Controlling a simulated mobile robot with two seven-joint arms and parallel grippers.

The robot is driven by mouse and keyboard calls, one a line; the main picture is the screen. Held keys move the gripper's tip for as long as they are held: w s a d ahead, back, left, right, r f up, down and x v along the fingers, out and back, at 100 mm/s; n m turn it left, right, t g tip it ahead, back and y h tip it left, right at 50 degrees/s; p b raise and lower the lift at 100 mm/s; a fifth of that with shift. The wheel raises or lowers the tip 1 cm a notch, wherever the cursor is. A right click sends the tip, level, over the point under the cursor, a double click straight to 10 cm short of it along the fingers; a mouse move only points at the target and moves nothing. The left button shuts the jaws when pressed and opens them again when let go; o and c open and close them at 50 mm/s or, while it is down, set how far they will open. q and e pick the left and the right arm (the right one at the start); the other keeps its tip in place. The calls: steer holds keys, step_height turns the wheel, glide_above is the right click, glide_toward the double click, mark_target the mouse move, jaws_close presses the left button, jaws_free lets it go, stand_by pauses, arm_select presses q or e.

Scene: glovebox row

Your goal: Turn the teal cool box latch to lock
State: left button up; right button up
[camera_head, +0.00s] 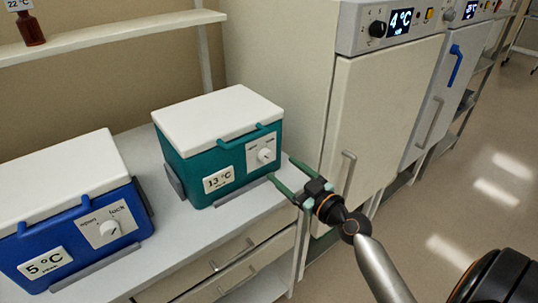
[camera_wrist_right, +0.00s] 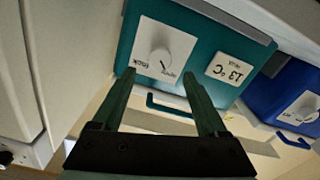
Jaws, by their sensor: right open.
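The teal cool box (camera_head: 222,147) has a white lid, a teal handle and a 13 °C label, and stands on the bench. Its latch is a white round knob (camera_head: 265,154) on a white plate with small wording on its front right. The right wrist view shows the knob (camera_wrist_right: 160,58) upside down; its exact setting is too small to tell. My right gripper (camera_head: 281,168) is open and empty, its green fingers pointing at the knob from the front right. In the right wrist view the fingertips (camera_wrist_right: 160,80) lie either side of the knob, apart from it. My left gripper is out of view.
A blue cool box (camera_head: 72,212) labelled 5 °C with a similar knob stands left on the bench. A tall cream cabinet (camera_head: 385,115) with a 4 °C display stands close to the right. Drawers (camera_head: 232,262) lie under the bench. Floor is free at right.

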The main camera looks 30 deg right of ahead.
mark_target(268, 158)
steer(key=w, duration=0.4)
steer(key=w+p, duration=0.1)
steer(key=w, duration=0.2)
steer(key=shift+a, duration=0.3)
steer(key=shift+s, duration=0.1)
jaws_close()
